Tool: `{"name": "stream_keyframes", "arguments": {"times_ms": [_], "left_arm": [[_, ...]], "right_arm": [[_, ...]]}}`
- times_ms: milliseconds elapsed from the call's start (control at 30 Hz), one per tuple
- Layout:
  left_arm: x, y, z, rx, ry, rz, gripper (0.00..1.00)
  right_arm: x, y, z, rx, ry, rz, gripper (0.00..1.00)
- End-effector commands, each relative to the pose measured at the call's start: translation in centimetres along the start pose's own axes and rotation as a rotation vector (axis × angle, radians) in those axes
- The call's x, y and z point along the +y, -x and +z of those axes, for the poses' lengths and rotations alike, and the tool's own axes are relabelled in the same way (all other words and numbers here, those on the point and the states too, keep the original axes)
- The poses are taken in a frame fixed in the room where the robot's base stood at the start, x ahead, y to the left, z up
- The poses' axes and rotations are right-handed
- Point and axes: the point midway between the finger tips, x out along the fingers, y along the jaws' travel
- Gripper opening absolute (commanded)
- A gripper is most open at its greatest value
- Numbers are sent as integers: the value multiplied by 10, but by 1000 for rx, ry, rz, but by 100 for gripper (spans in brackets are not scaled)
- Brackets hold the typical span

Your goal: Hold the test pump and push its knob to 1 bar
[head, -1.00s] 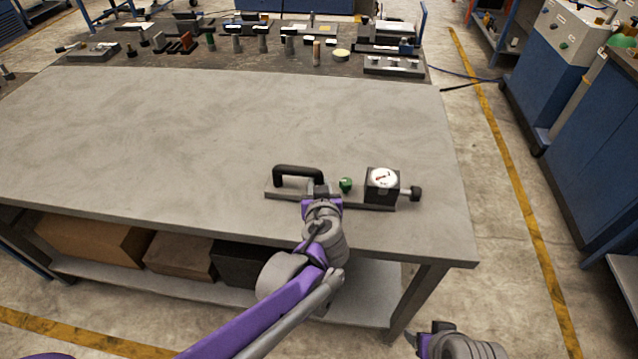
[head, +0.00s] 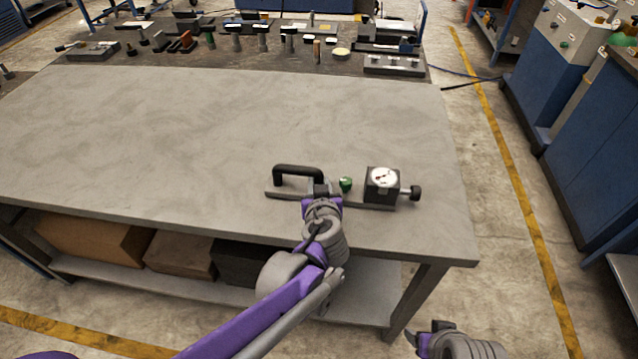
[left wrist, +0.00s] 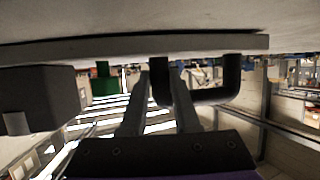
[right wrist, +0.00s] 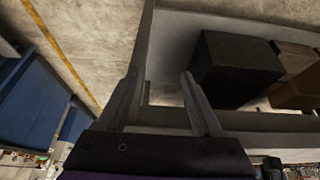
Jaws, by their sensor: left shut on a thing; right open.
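The test pump (head: 378,205) is a narrow grey base plate near the table's front right edge. It carries a black handle (head: 298,170), a green part (head: 346,184), and a dark box with a round white gauge (head: 383,177). A black knob (head: 415,193) sticks out of the box's right side. The gauge reading is too small to tell. My right gripper (head: 411,338) is open and empty, below and in front of the table.
The grey table (head: 180,130) is clear left of the pump. Several tools and a metal block (head: 394,65) stand at its back. Boxes (head: 95,240) lie on the shelf below. Blue cabinets (head: 590,120) stand at the right across a floor aisle.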

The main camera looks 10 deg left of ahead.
Motion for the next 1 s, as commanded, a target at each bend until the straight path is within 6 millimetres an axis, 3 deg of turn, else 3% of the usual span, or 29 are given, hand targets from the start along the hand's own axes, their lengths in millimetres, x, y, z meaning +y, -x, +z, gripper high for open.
{"name": "stream_keyframes", "arguments": {"times_ms": [300,633,700,767,1000], "left_arm": [[0,0,-1,1,1,1,0],[0,0,-1,1,1,1,0],[0,0,-1,1,1,1,0],[0,0,-1,1,1,1,0],[0,0,-1,1,1,1,0]], "right_arm": [[0,0,0,0,0,0,67],[1,3,-8,-9,-4,-9,9],[2,7,-21,-21,-8,-22,0],[3,12,-37,-38,-13,-40,0],[19,33,-129,-91,-28,-173,0]]}}
